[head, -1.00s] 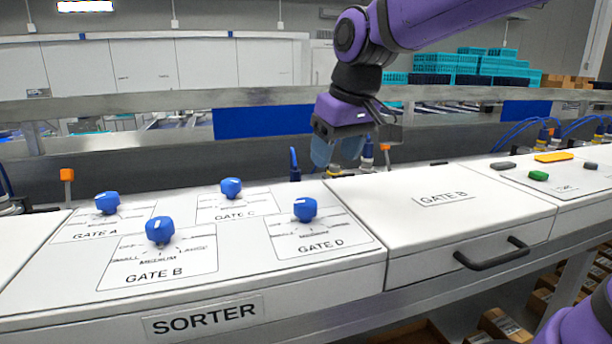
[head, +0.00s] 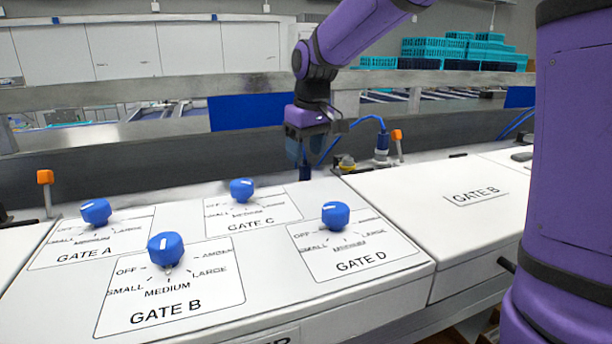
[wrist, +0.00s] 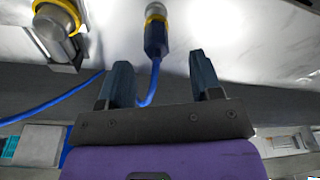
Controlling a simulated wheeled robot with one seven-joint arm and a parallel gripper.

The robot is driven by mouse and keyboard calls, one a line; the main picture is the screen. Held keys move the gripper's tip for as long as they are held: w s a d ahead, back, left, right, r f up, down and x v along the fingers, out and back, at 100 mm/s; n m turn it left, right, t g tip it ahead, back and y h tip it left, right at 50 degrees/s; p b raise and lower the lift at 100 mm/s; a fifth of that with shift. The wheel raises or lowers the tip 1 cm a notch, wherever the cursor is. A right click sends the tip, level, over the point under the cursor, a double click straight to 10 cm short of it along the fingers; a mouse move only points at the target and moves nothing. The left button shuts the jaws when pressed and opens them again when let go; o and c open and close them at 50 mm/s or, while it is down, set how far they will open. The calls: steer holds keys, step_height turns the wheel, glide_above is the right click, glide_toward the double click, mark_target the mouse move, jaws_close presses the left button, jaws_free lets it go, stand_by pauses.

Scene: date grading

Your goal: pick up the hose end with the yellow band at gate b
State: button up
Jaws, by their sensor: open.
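The hose end (wrist: 156,38) is a dark blue sleeve with a yellow band and a metal tip. It shows at the top middle of the wrist view, with its blue hose running down and off to the left. In the head view a dark blue upright piece (head: 305,173) shows just below my gripper (head: 304,163); its yellow band cannot be made out there. In the wrist view my gripper (wrist: 160,75) is open and empty.
A yellow-ringed metal fitting (wrist: 60,22) is left of the hose end in the wrist view; it also shows in the head view (head: 346,163). A blue coupling (head: 381,152) and an orange-topped post (head: 397,136) stand right of it. The sorter panel with blue knobs is in front.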

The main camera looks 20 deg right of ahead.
mark_target(305, 164)
steer(key=shift+w+f, duration=0.25)
steer(key=shift+f, duration=1.35)
steer(key=shift+w+f, duration=0.2)
steer(key=shift+f, duration=1.35)
jaws_close()
steer(key=shift+r, duration=0.2)
